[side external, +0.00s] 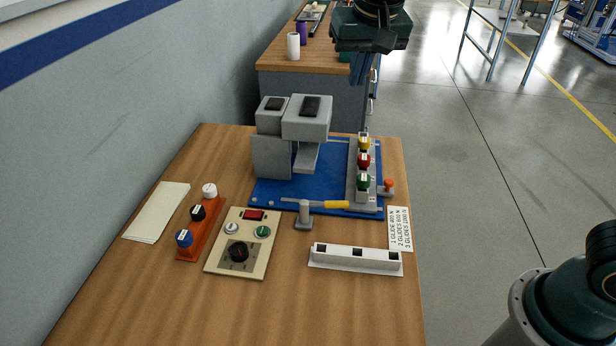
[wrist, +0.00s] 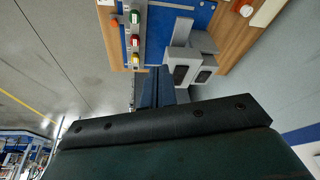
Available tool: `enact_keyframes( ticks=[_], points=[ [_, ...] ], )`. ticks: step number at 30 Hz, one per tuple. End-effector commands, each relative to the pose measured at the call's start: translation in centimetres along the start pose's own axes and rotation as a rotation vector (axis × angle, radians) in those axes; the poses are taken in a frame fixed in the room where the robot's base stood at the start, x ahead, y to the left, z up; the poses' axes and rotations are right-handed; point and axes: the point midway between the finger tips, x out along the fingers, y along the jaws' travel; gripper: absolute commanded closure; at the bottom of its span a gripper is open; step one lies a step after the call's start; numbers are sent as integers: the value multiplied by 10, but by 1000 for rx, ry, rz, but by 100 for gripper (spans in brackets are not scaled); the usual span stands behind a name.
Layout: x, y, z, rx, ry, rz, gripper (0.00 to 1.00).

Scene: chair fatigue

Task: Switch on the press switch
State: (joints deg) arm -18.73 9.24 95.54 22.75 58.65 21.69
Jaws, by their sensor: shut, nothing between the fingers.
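A beige control panel (side external: 222,262) lies on the near part of the table. It carries a red rocker switch (side external: 253,215), a white button (side external: 231,228), a green button (side external: 262,231) and a black dial (side external: 239,252). No label I can read says which is the press switch, and the rocker's position is too small to tell. The grey press (side external: 272,157) stands on a blue base behind the panel; it also shows in the wrist view (wrist: 185,60). My gripper (side external: 357,82) is shut and empty, high beyond the table's far edge, well away from the panel. Its fingers show in the wrist view (wrist: 157,82).
A grey rack with yellow, red and green knobbed pieces (side external: 363,160) stands right of the press. The table's front (side external: 240,315) is clear.

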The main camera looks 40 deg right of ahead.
Motion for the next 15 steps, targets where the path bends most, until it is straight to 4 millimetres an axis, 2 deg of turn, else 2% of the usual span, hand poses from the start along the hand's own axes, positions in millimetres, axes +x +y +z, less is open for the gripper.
enact_keyframes(
  ticks=[7, 15],
  points=[
    [28, -42, -12, 58, -16, 30, 100],
    [62, -87, -16, 124, -28, 64, 100]
  ],
)
